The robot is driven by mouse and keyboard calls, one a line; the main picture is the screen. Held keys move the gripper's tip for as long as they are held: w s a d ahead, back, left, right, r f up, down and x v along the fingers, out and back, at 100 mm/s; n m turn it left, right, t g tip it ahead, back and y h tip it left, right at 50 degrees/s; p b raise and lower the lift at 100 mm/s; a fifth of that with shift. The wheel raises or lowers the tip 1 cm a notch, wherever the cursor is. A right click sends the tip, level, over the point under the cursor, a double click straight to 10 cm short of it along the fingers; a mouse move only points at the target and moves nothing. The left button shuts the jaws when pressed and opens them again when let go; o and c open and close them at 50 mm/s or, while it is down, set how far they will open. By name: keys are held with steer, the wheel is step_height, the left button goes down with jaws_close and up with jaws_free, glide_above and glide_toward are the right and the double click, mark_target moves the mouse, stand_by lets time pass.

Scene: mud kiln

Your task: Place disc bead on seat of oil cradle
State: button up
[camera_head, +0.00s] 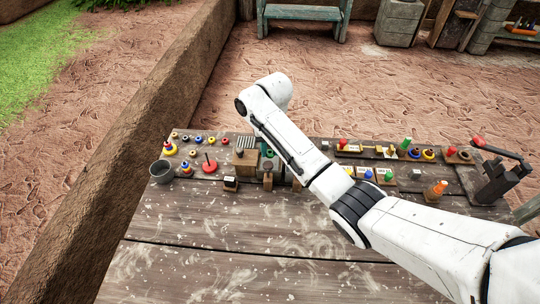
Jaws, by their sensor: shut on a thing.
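My white arm (310,174) reaches from the lower right over the table to the middle. Its far end bends near the back edge of the table. My gripper does not show; the arm seems to hide it. I cannot pick out the disc bead for certain, nor the oil cradle. A wooden box with a slatted top (245,151) and a small dark-topped wooden block (230,183) stand left of the arm.
A grey cup (161,173) stands at the table's left edge. The table's front (220,245) is bare. A mud wall (125,135) runs along the left.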

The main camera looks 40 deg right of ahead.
mark_target(270, 153)
steer(key=shift+w+d+f, duration=0.2)
steer(key=shift+w+f, duration=0.05)
steer(key=shift+f, duration=0.15)
steer(key=shift+w+f, duration=0.1)
steer(key=shift+f, duration=1.55)
steer(key=shift+f, duration=0.15)
steer(key=o, duration=0.6)
steer(key=r, duration=1.2)
steer(key=shift+d+r+b, duration=0.15)
steer(key=shift+d+b, duration=0.15)
